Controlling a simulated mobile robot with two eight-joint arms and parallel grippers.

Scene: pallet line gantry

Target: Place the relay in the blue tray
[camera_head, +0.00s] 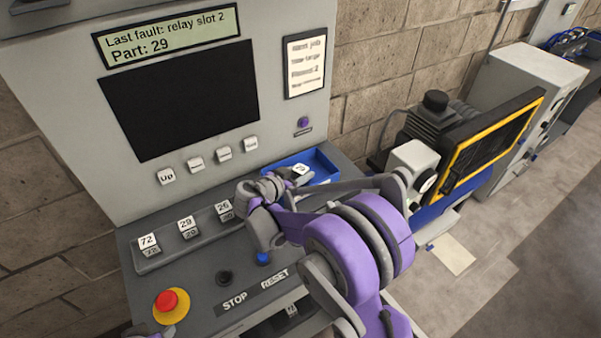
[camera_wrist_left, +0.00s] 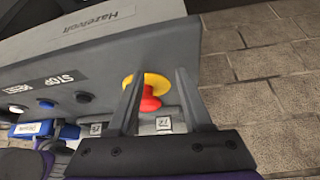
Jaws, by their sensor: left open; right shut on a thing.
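Relays with white number labels stand in a grey rack (camera_head: 190,234) on the console: 72 (camera_head: 148,241), 29 (camera_head: 187,224) and 26 (camera_head: 223,208). The blue tray (camera_head: 327,165) is behind my right gripper (camera_head: 262,190). A white-labelled relay (camera_head: 301,170) shows at the tray, its number unclear; whether it rests there or is held, I cannot tell. My right gripper is shut, with its grasp hidden by its own parts. My left gripper (camera_wrist_left: 159,77) is open, its fingers either side of the red button in the left wrist view, with nothing seen between them.
The red stop button (camera_head: 171,301) on its yellow base stands at the front left of the console. A blue button (camera_head: 263,258) and a black knob (camera_head: 224,278) are before the rack. The screen (camera_head: 180,100) panel rises behind; its display (camera_head: 168,36) reads Part: 29.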

